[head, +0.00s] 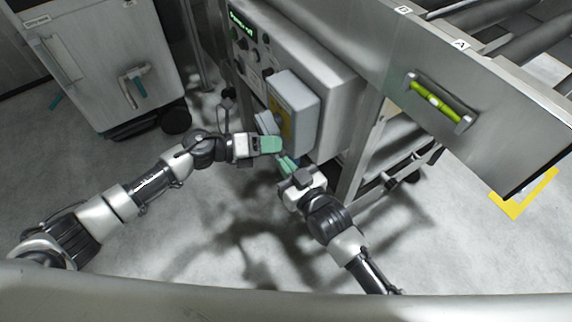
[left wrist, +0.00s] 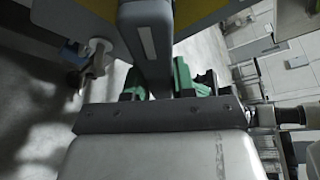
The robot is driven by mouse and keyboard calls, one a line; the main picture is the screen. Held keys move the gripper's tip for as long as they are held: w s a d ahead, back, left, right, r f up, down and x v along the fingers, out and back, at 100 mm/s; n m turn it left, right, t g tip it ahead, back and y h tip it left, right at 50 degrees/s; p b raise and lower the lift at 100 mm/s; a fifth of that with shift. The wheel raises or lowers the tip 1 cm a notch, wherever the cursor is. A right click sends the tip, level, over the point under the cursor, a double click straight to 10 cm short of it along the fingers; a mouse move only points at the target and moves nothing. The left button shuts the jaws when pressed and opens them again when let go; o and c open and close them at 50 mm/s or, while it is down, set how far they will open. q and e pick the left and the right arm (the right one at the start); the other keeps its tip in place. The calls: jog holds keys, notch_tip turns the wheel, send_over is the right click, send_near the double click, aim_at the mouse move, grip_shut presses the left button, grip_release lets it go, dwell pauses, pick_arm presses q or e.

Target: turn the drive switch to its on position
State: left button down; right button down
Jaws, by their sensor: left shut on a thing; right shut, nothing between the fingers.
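The drive switch appears to be the grey box (head: 294,105) with a yellow plate on the machine's side. Its grey lever (head: 265,122) is partly hidden in the head view. In the left wrist view the lever (left wrist: 148,40) stands in front of the yellow plate (left wrist: 205,9) and runs down between the green fingers. My right gripper (head: 285,162) is shut and empty, close below and right of the left one. I cannot tell the switch's exact position.
A metal beam (head: 480,70) with a green level vial extends right. A white wheeled cabinet (head: 105,70) stands left. The floor (head: 200,225) below is clear.

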pick_arm(q)
jog(key=shift+f, duration=0.1)
jog(key=shift+s+d, duration=0.15)
jog(key=shift+d, duration=0.1)
pick_arm(e)
jog(key=shift+w+f, duration=0.35)
jog(key=shift+f, duration=0.3)
pick_arm(q)
jog(key=c, duration=1.2)
grip_release()
jog(key=shift+o, duration=1.4)
jog(key=shift+a, duration=0.15)
pick_arm(e)
jog(key=shift+a, duration=0.25)
pick_arm(q)
jog(key=shift+a, duration=0.1)
